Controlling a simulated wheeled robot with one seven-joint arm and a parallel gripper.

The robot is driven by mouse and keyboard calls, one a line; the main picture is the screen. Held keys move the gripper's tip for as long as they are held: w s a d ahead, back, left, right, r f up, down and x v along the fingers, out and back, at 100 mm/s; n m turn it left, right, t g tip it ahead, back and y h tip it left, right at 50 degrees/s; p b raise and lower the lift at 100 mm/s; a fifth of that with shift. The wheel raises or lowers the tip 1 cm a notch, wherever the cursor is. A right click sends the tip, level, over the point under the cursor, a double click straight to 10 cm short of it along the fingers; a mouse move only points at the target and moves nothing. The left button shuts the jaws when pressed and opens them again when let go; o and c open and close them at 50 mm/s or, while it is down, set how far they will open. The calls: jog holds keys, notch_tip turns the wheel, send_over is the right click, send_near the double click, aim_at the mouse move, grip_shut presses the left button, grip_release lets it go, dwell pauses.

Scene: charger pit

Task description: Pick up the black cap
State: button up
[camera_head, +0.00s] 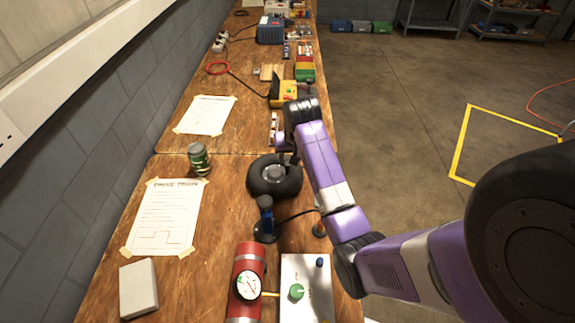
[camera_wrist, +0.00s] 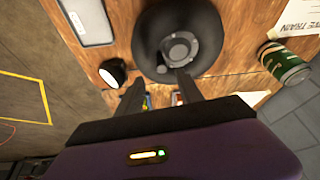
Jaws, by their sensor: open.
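The black wheel (camera_head: 262,187) lies flat on the bench, and its grey hub shows in the wrist view (camera_wrist: 180,48). A small dark round piece (camera_wrist: 162,70) sits beside the hub, between my fingertips in the picture. It may be the black cap, but it is too small to be sure. My gripper (camera_wrist: 163,82) is open, with its fingers pointing toward the wheel and nothing seen between them. I cannot tell its height above the wheel. In the head view my arm partly hides the wheel's right side.
A green can (camera_head: 199,159) stands left of the wheel. A blue-handled tool (camera_head: 265,219), a red cylinder with gauge (camera_head: 248,284) and a white panel box (camera_head: 318,301) are nearer. A black round thing with a white face (camera_wrist: 112,72) is beside the wheel. Papers lie left.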

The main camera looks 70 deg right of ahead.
aim_at(288, 165)
jog(key=x, duration=0.5)
jog(key=shift+w+a+p, duration=0.1)
jog(key=shift+a+p, duration=0.1)
jog(key=shift+p, duration=0.1)
jog(key=shift+c, duration=0.2)
grip_shut()
